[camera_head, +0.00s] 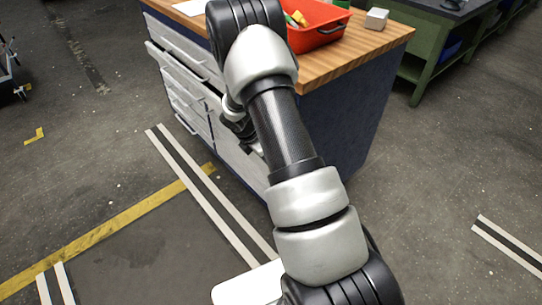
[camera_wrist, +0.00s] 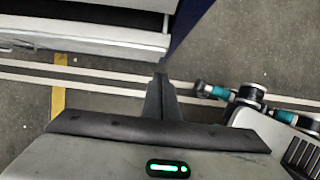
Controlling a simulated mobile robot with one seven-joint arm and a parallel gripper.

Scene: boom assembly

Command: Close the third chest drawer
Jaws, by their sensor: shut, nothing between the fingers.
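The chest (camera_head: 345,115) has a wooden top, dark blue sides and a stack of pale grey drawers (camera_head: 186,95) on its left-facing front. At least one drawer stands out from that front in the head view; my arm hides part of the stack, so I cannot tell which is the third. In the wrist view an open drawer (camera_wrist: 95,38) shows at the upper left, with its pale front edge and dark inside. My gripper (camera_wrist: 160,80) is shut and empty, with its fingers together just below and right of that drawer's corner, apparently apart from it.
A red bin (camera_head: 318,35) with coloured items and a small white box (camera_head: 377,19) sit on the chest top. A green workbench (camera_head: 440,50) stands behind at right. Floor with yellow and white stripes lies open in front of the drawers.

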